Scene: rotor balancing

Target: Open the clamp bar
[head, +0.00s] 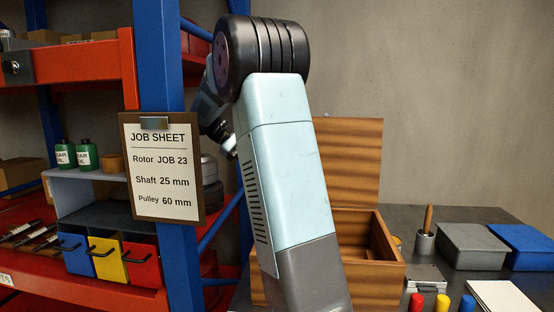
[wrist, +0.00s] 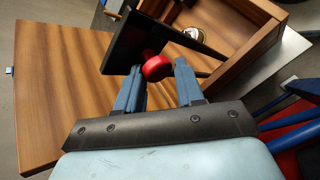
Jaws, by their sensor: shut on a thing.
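In the wrist view my gripper (wrist: 159,72) has its two blue fingers on either side of a round red knob (wrist: 156,66), shut on it. The knob sits on a black bar (wrist: 128,40), which appears to be the clamp bar. My arm hides the gripper, knob and bar there.
In the head view a rack post (head: 180,250) with a job sheet (head: 160,168) stands close left of my arm. A grey bin (head: 470,248), a blue bin (head: 522,250) and a cup with a wooden handle (head: 424,243) are on the right of the bench.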

